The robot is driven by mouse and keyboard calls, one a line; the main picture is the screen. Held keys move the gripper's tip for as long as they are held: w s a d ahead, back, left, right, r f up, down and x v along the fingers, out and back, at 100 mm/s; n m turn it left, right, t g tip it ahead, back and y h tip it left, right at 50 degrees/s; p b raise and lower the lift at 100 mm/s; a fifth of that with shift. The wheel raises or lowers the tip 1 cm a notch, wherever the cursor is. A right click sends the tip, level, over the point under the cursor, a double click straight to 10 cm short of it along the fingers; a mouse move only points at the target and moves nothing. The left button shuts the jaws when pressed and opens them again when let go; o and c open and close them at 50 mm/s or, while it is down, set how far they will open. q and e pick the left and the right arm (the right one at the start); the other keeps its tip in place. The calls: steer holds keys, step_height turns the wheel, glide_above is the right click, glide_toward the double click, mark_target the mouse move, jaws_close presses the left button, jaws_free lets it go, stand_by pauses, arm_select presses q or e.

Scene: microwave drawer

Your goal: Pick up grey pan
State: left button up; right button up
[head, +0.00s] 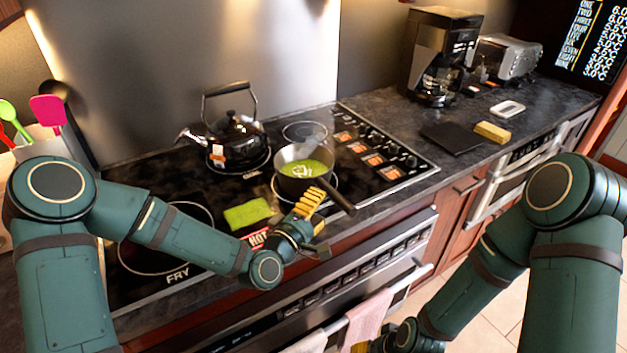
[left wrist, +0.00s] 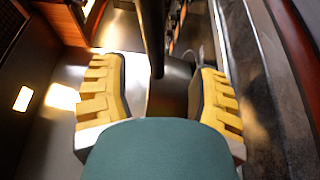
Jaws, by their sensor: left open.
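The grey pan (head: 287,155) stands on the stove top with green soup in it. Its dark handle (head: 340,203) points toward the front right, over the stove's edge. My left gripper (head: 311,199) is just in front of the pan, beside the handle. In the left wrist view the left gripper (left wrist: 161,92) is open, with its yellow fingers wide apart. The dark handle (left wrist: 152,38) shows in the gap between them, and neither finger appears to touch it. My right gripper (head: 361,347) is low at the bottom edge, mostly cut off.
A black kettle (head: 236,136) stands behind and left of the pan. A green sponge-like block (head: 248,213) lies left of my left gripper. Control knobs (head: 387,144) are right of the pan. A pink towel (head: 369,320) hangs on the oven front below.

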mark_target(335, 192)
arm_select(q)
steer(key=shift+x, duration=1.15)
steer(key=x, duration=0.4)
steer(key=shift+s+d+r, duration=0.1)
steer(key=shift+d+r, duration=0.15)
steer(key=shift+d, duration=0.15)
steer(key=shift+w+d, duration=0.2)
steer(key=shift+w, duration=0.25)
jaws_close()
steer(key=shift+r, duration=0.15)
